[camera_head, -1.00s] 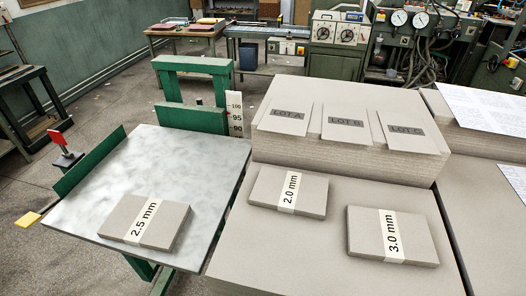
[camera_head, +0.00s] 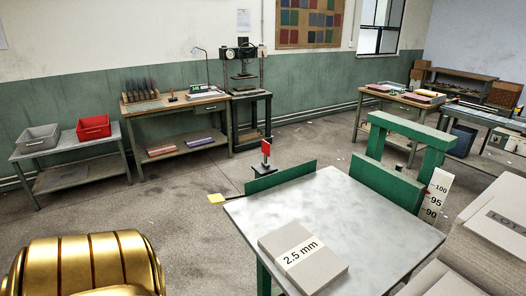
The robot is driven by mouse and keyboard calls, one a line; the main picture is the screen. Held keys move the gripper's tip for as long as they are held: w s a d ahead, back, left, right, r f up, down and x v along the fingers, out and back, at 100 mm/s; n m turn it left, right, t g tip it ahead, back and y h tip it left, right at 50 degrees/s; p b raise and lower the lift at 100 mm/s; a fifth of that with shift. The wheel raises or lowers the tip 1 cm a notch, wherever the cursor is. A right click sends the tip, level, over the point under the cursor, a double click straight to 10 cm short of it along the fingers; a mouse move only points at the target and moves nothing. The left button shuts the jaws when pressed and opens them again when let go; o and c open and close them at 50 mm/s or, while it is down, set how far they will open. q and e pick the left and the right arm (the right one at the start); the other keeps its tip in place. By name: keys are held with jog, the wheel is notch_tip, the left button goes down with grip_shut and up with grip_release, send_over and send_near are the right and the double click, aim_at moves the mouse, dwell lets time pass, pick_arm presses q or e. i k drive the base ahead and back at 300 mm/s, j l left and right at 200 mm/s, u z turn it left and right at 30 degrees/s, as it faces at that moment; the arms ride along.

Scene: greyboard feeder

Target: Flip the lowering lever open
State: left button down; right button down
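Two lever-like parts show at the feeder table's left side, and I cannot tell for sure which is the lowering lever. A yellow-tipped bar (camera_head: 216,198) sticks out to the left from near the table's left corner. A red-topped upright handle (camera_head: 266,148) stands on a dark base just behind the green side guard (camera_head: 283,177). The grey feeder table (camera_head: 325,205) carries a banded greyboard stack marked 2.5 mm (camera_head: 322,268). Neither gripper is in view, and nothing touches either lever.
A green frame (camera_head: 408,135) with a scale (camera_head: 434,198) stands behind the table, and greyboard stacks (camera_head: 500,225) lie at the right. A workbench (camera_head: 172,101) and a side table with bins (camera_head: 70,155) line the wall. Open floor (camera_head: 190,240) lies left of the table.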

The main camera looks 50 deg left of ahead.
aim_at(265, 146)
jog(key=u, duration=1.7)
jog(key=i+j, duration=0.5)
jog(key=j, duration=0.15)
jog(key=i+j+u, duration=0.15)
jog(key=i+j, duration=0.35)
jog(key=j, duration=0.2)
